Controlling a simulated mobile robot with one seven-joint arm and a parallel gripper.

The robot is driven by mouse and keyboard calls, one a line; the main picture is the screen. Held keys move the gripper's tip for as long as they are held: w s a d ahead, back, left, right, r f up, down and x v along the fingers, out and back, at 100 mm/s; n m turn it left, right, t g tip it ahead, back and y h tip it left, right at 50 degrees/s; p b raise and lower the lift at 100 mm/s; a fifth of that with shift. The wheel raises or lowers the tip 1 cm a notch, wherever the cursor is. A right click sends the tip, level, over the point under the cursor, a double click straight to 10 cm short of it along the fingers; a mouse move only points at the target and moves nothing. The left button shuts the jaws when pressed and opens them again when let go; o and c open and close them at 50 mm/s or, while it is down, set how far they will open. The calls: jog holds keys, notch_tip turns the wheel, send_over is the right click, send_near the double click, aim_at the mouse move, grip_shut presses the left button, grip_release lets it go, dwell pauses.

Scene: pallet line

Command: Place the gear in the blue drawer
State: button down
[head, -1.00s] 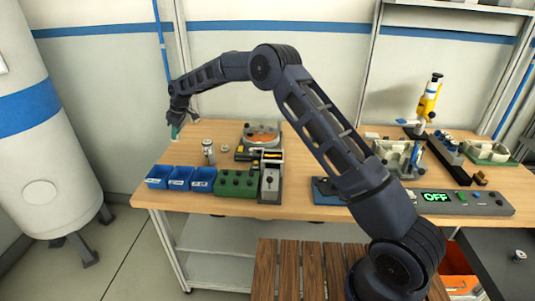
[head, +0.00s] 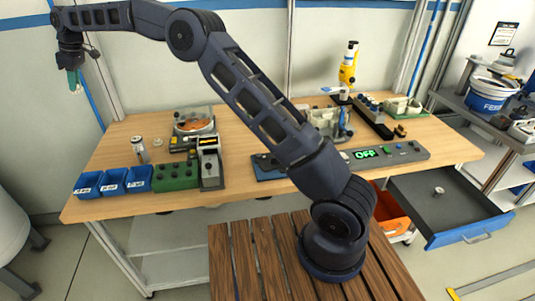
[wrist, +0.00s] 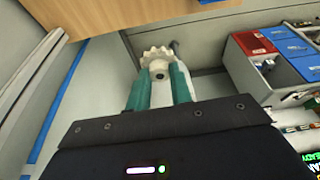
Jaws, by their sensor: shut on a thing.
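A pale toothed gear (wrist: 155,56) sits between the green fingertips of my gripper (wrist: 157,82) in the wrist view. My gripper (head: 74,78) also shows at the upper left of the head view, raised above and beyond the table's left end, fingers pointing down. The gear is too small to make out there. The blue drawer (head: 470,237) stands pulled open at the lower right, far from my gripper. A small round metallic part (head: 439,190) lies on its dark floor.
An orange bin (head: 392,212) is beside the drawer.

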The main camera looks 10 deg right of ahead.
notch_tip(320, 180, up, 3)
jog(key=shift+r, duration=0.2)
jog(key=w+d+r+m+t, duration=0.1)
jog(key=w+d+m, duration=0.2)
jog(key=w+d, duration=0.8)
jog(key=w+d+r+m+t+h, duration=0.1)
jog(key=w+d+m, duration=0.3)
jog(key=d, duration=1.4)
jog(key=w+d+r+m+t, duration=0.1)
jog(key=w+d+m, duration=0.2)
jog(key=w+d, duration=0.85)
jog(key=s+d+r+m+h, duration=0.15)
jog(key=d+m, duration=0.35)
jog(key=d, duration=2.3)
jog(key=s+d+r+m+h, duration=0.1)
jog(key=s+d+m, duration=0.35)
jog(key=d, duration=0.85)
jog(key=s+d+m+h, duration=0.1)
jog(key=s+d, duration=0.7)
jog(key=d, duration=0.6)
jog(key=s+d+r+m, duration=0.1)
jog(key=s+d+m, duration=0.35)
jog(key=d, duration=0.85)
jog(key=m+g+h, duration=0.2)
jog(key=m+g, duration=0.1)
jog(key=m, duration=0.8)
send_over(434, 214)
jog(key=a, duration=0.1)
notch_tip(434, 214, down, 7)
jog(key=shift+f, duration=25.3)
